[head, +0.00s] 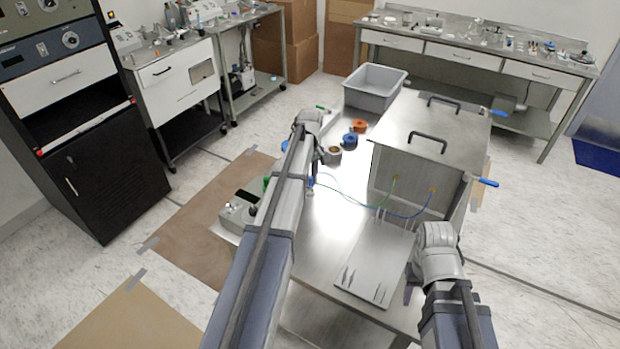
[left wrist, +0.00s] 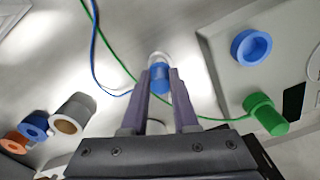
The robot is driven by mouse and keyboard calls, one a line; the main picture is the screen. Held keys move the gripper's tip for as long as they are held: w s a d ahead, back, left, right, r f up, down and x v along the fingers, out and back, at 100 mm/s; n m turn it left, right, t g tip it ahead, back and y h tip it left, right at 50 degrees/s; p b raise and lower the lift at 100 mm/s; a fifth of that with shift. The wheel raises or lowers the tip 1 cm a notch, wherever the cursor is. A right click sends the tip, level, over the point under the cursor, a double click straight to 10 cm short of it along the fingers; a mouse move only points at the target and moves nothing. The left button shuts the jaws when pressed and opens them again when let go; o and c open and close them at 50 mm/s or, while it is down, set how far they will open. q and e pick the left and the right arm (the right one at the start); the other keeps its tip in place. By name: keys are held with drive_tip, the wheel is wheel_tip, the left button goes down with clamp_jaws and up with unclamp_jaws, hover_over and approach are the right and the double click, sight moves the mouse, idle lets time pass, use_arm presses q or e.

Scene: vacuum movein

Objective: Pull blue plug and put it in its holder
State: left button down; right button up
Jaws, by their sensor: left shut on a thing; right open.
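My left gripper (left wrist: 160,82) is shut on the blue plug (left wrist: 159,60), which has a pale end; the fingers cover part of it. In the head view the left gripper (head: 312,172) is over the steel table, partly behind my arm. A blue cable (head: 408,216) and a green cable run from the steel box to this area. An empty-looking blue round cup (left wrist: 251,46) sits on a grey panel, apart from the gripper. A green plug (left wrist: 265,114) stands next to it. My right gripper (head: 410,288) is open and empty by the table's front right.
The steel box (head: 425,125) with handles fills the table's right side. A sloped metal plate (head: 375,262) is before it. Orange (head: 360,126), blue (head: 350,139) and tan (left wrist: 73,113) round parts stand in a row. A grey bin (head: 375,87) is behind.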

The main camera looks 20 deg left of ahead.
sight(310, 176)
use_arm(q)
drive_tip(key=shift+f, duration=0.2)
use_arm(e)
drive_tip(key=shift+f, duration=0.25)
use_arm(q)
drive_tip(key=shift+f+b, duration=0.4)
drive_tip(key=shift+b, duration=0.2)
use_arm(e)
drive_tip(key=shift+f, duration=0.4)
use_arm(q)
drive_tip(key=shift+f+b, duration=0.45)
use_arm(e)
drive_tip(key=shift+f, duration=0.45)
use_arm(q)
drive_tip(key=shift+c, duration=0.6)
unclamp_jaws()
use_arm(e)
drive_tip(key=shift+r, duration=0.1)
use_arm(q)
drive_tip(key=shift+r+p, duration=2.55)
use_arm(e)
drive_tip(key=shift+r, duration=2.45)
